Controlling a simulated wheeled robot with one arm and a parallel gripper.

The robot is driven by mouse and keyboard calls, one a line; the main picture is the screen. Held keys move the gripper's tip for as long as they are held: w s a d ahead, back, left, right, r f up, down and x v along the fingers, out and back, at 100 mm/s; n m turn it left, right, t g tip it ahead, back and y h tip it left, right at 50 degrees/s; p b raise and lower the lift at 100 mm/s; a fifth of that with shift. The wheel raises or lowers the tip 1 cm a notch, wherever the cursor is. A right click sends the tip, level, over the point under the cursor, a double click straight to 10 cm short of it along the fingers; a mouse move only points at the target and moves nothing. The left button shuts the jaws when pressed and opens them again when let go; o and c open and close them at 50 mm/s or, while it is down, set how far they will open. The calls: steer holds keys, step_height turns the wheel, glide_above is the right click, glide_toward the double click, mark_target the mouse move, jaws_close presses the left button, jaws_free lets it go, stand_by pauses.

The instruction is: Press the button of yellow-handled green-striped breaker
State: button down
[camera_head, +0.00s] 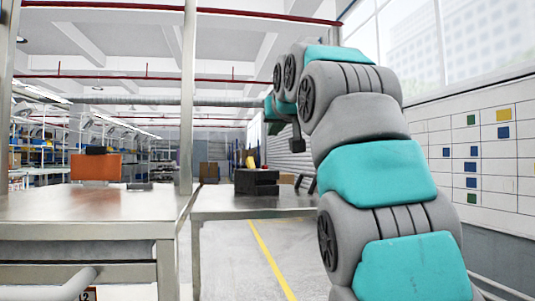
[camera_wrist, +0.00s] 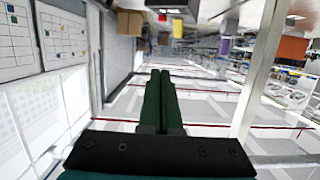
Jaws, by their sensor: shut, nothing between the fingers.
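A dark grey block-shaped device (camera_head: 256,182) with a small upright yellow part (camera_head: 250,162) on top stands on the metal table right of centre in the head view. It may be the yellow-handled breaker, but it is too small to make out green stripes or a button.
A nearer metal table (camera_head: 85,205) at left carries an orange bin (camera_head: 96,167). A metal post (camera_head: 188,100) rises between the tables. A wall board (camera_head: 480,155) is at right. Cardboard boxes (camera_wrist: 130,22) stand behind. Open floor with a yellow line (camera_head: 268,255) lies between.

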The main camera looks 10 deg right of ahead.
steer(key=shift+w, duration=0.15)
steer(key=p, duration=0.2)
glide_above(265, 167)
steer(key=f+v, duration=0.1)
steer(key=v, duration=0.1)
steer(key=shift+f, duration=0.8)
step_height(265, 167, down, 3)
steer(key=b, duration=0.2)
steer(key=shift+f+b, duration=0.1)
steer(key=shift+b, duration=0.3)
steer(key=shift+f+b, duration=0.55)
steer(key=shift+f+b, duration=0.95)
steer(key=shift+f, duration=0.15)
steer(key=shift+w+r, duration=0.1)
